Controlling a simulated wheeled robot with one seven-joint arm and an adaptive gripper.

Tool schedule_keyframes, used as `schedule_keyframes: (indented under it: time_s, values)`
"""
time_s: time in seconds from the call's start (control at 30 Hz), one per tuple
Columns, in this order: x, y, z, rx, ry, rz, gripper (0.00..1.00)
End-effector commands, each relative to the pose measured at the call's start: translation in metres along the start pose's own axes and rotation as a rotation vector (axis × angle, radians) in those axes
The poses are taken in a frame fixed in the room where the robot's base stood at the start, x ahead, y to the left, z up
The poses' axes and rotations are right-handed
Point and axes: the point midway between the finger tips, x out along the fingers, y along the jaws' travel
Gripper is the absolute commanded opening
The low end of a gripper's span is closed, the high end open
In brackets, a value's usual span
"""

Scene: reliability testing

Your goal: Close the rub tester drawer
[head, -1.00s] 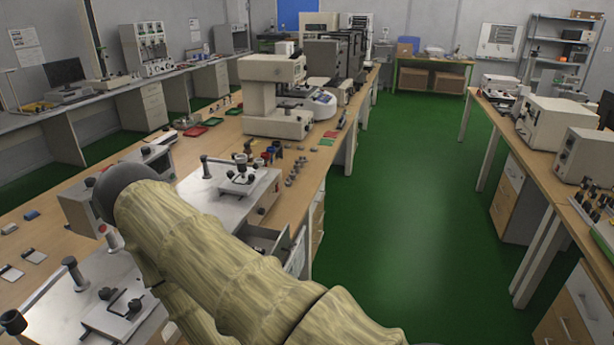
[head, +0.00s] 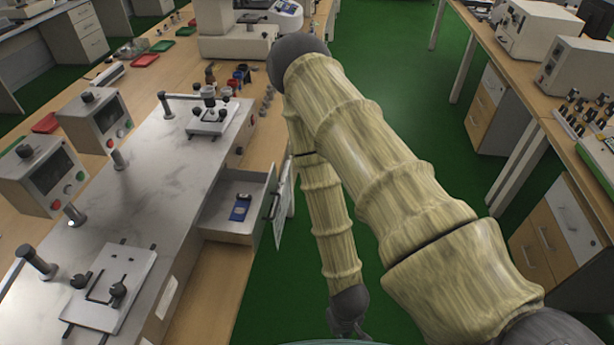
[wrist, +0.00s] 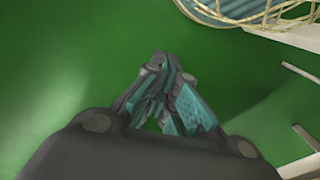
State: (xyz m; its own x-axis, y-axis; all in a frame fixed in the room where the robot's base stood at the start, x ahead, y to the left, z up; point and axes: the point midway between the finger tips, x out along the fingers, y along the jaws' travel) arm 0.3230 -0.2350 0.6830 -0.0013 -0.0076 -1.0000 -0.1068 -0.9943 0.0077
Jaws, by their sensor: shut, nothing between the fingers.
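The rub tester (head: 165,160) is a long metal-topped bench unit in the left half of the head view. Its drawer (head: 228,222) stands open toward the aisle, with a small blue item inside. The drawer front (head: 272,206) has a dark handle and faces right. My gripper (head: 350,334) hangs over the green floor, low in the head view, right of and apart from the drawer front; its tips are partly cut off there. In the wrist view, my gripper (wrist: 166,92) is shut and empty, with teal pads together over green floor. The drawer cannot be clearly made out in that view.
Two control boxes (head: 95,120) (head: 42,175) and clamp fixtures (head: 100,285) stand on the tester. The green floor (head: 385,100) between the benches is clear. Pale bars (wrist: 300,72) show at the wrist view's right.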

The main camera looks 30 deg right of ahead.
Motion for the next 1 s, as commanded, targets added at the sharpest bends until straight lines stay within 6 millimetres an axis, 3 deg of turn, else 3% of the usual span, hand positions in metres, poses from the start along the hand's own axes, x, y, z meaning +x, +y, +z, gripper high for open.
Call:
schedule_keyframes:
  time_s: [0.23, 0.47, 0.77, 1.0]
  values:
    - [0.008, 0.024, -0.087, 0.346, 0.030, 0.048, 0.00]
    - [-0.012, 0.042, -0.172, 0.749, 0.047, 0.045, 0.00]
    - [-0.067, 0.052, -0.272, 1.268, 0.029, -0.050, 0.00]
    - [-0.136, 0.051, -0.342, 1.653, -0.048, -0.192, 0.00]
